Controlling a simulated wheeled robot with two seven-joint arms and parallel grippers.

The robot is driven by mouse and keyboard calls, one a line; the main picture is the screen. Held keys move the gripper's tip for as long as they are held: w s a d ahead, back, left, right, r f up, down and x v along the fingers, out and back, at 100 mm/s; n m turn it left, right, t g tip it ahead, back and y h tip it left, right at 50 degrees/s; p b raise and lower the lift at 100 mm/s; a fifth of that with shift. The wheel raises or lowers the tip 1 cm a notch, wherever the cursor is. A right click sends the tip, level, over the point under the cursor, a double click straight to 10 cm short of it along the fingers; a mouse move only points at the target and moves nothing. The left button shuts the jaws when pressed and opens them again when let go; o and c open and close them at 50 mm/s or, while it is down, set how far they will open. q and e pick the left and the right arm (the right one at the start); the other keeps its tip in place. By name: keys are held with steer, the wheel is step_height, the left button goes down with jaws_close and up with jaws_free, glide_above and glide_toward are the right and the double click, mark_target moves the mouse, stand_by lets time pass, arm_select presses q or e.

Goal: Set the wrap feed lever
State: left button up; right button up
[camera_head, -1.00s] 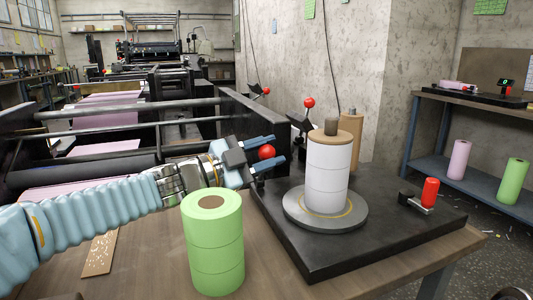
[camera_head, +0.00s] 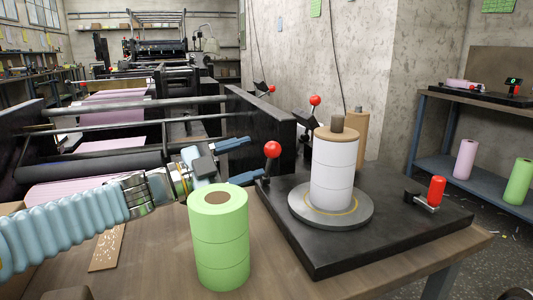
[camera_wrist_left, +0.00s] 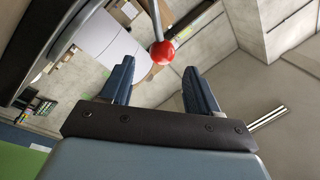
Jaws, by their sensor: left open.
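A lever with a red ball knob (camera_head: 272,149) stands at the left edge of the black base plate (camera_head: 330,262), its short dark stem tilted slightly. My left gripper (camera_head: 254,158) is open just left of the knob, its two blue fingers pointing at it. In the left wrist view the red knob (camera_wrist_left: 162,52) lies beyond the fingertips, between their lines, and nothing is between the fingers (camera_wrist_left: 158,80). White wrap rolls (camera_head: 332,175) are stacked on a grey round turntable (camera_head: 298,212) on the plate. My right gripper is not in view.
A stack of green rolls (camera_head: 220,245) stands on the wooden table (camera_head: 150,255), close in front of my left wrist. A red-handled crank (camera_head: 437,190) is at the plate's right. A black machine frame (camera_head: 262,118) rises behind.

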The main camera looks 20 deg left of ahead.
arm_select(q)
steer(key=r+v, duration=0.1)
steer(key=v, duration=0.6)
steer(key=shift+f, duration=0.55)
steer(key=shift+s, duration=0.1)
